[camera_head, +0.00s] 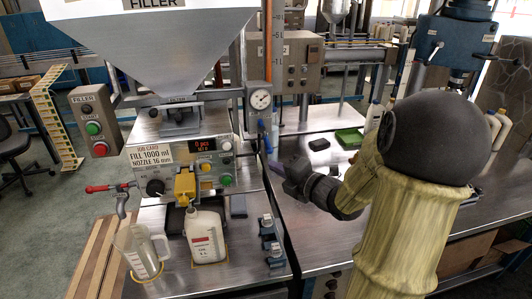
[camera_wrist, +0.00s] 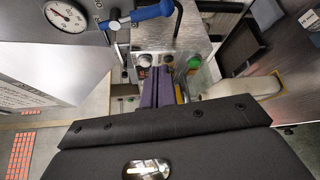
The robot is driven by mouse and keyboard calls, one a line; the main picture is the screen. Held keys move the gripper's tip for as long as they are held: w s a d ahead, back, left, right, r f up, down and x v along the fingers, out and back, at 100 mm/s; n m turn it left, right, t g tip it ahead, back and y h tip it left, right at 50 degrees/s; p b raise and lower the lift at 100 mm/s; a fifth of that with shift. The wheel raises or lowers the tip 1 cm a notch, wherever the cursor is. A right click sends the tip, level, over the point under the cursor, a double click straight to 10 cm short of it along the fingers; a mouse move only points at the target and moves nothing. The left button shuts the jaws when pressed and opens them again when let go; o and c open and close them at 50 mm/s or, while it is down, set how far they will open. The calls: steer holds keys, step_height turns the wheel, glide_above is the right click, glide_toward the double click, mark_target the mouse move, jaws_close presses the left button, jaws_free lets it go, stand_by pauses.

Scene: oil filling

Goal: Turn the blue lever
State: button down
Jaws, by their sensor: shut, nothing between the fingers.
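The blue lever (camera_head: 262,126) is on the right side of the filling machine, just below the round gauge. In the wrist view the blue lever (camera_wrist: 150,13) lies near the top, roughly crosswise, beside the gauge. My gripper (camera_head: 271,164) is to the right of the machine and a little below the lever. In the wrist view the purple fingers of my gripper (camera_wrist: 156,74) are together, with nothing between them. They appear below the lever in that picture and apart from it.
A pressure gauge (camera_head: 260,97) sits above the lever. A white canister (camera_head: 205,237) stands under the yellow nozzle (camera_head: 185,185), beside a clear jug (camera_head: 138,250). A red-handled tap (camera_head: 108,187) is at left. A green tray (camera_head: 349,138) lies on the right bench.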

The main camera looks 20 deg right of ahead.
mark_target(264, 135)
steer(key=w+p, duration=0.5)
steer(key=w, duration=0.4)
steer(key=shift+w+d+f, duration=0.2)
steer(key=shift+w, duration=0.05)
